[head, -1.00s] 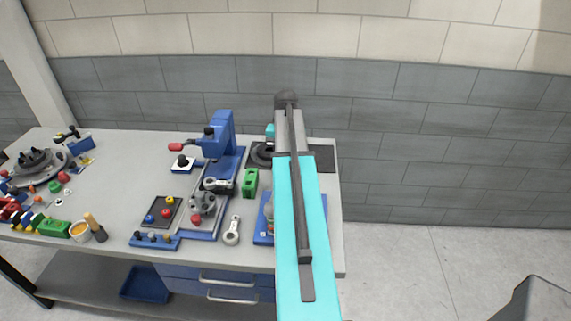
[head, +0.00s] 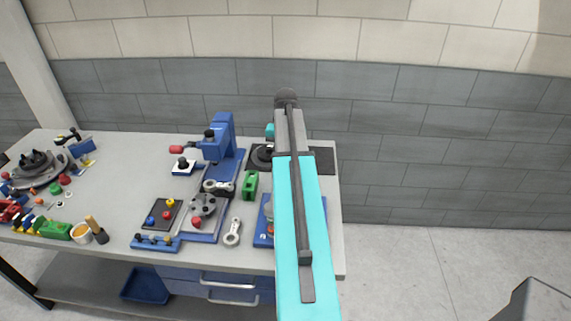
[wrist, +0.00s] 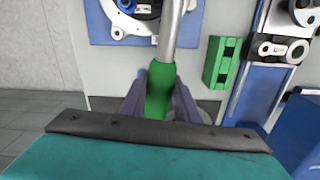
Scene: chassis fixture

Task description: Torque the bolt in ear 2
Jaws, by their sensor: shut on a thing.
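My gripper (wrist: 160,100) is shut on the green handle of a tool with a straight metal shaft. The green handle (wrist: 160,88) sits between the two grey fingers in the wrist view, and the shaft (wrist: 174,30) runs up out of the picture, so its far end is hidden. Beyond it, to the left of the shaft, lies a blue plate (wrist: 96,25) carrying a round white and dark part (wrist: 125,18), cut off by the top edge. I cannot tell which ear or bolt is which. In the head view my arm covers most of this blue plate (head: 262,232) and hides the gripper.
A green block (head: 250,186), a grey link-shaped part (head: 232,232) and a blue press (head: 222,140) stand left of my arm. A dark tray (head: 160,214) holds coloured knobs. The bench's left half (head: 120,180) has clear room in its middle. A wall rises behind.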

